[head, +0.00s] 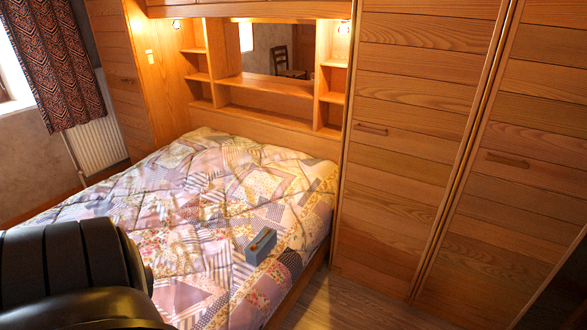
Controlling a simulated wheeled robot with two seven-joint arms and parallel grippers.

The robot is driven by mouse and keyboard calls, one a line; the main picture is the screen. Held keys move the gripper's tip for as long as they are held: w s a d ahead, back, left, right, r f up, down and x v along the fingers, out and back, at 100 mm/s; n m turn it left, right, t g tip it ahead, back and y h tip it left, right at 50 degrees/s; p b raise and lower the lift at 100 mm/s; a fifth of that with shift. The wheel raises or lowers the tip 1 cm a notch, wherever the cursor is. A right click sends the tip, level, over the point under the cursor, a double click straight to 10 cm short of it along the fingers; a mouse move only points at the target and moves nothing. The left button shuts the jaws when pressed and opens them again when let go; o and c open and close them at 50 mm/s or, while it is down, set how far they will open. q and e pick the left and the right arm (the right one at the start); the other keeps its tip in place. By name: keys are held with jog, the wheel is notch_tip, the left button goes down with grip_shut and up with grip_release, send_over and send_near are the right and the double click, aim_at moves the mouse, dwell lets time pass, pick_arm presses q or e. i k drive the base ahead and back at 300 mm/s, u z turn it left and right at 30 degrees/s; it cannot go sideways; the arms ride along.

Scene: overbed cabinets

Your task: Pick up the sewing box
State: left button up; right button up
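The sewing box is a small grey-blue box (261,246) with a paler side. It rests on the patchwork quilt of the bed (190,215), near the bed's right edge. Nothing is seen holding it. Neither gripper shows in the head view. A dark part of my own body fills the lower left and covers the near left part of the bed.
Tall wooden wardrobe doors (412,140) stand to the right of the bed. A strip of wooden floor (345,302) runs between bed and wardrobe. Wooden shelves (265,85) stand behind the bed. A radiator (97,145) and patterned curtain (58,62) are at left.

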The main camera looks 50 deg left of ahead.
aim_at(255, 257)
jog(key=u, duration=0.05)
jog(key=i, duration=1.5)
jog(key=u, duration=3.45)
